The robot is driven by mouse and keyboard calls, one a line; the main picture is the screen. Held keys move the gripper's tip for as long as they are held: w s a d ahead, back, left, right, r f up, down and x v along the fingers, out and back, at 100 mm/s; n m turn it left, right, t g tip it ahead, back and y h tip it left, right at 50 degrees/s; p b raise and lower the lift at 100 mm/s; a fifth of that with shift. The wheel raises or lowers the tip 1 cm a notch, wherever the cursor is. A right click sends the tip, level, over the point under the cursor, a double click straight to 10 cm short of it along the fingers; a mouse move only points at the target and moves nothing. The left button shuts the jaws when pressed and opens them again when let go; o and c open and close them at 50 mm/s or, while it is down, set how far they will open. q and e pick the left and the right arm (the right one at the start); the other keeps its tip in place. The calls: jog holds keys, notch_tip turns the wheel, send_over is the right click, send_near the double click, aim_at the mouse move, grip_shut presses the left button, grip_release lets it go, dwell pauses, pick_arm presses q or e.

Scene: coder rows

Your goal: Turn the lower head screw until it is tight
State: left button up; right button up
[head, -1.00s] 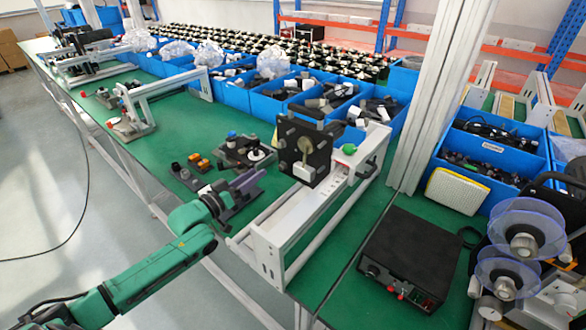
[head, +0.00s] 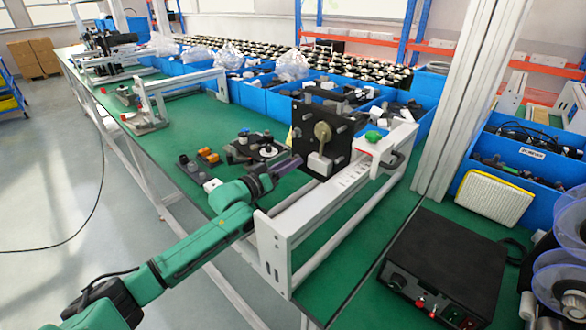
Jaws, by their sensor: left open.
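The black head plate (head: 340,143) stands upright on the white frame (head: 330,205), right of the middle of the head view. It carries a brass-coloured disc (head: 322,131), a pale block (head: 319,165) below it and several small grey studs near its edges. I cannot tell for sure which of these is the lower head screw. My left gripper (head: 292,164) is open, on the end of my green arm, with its purple-grey fingers pointing right at the lower left part of the plate. I cannot tell whether they touch it. My right gripper is out of view.
A black box with knobs (head: 445,268) stands at front right, with a yellow-white pad (head: 493,198) behind it. Blue bins (head: 262,102) line the back. Small parts (head: 208,157) lie left of the frame.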

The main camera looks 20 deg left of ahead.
pick_arm(q)
jog(key=shift+r+p, duration=0.1)
jog(key=shift+p, duration=0.25)
dwell(0.3)
grip_shut()
jog(key=m+b, duration=0.2)
jog(key=m, duration=0.7)
jog(key=shift+m, duration=0.4)
grip_release()
jog(key=shift+w, duration=0.1)
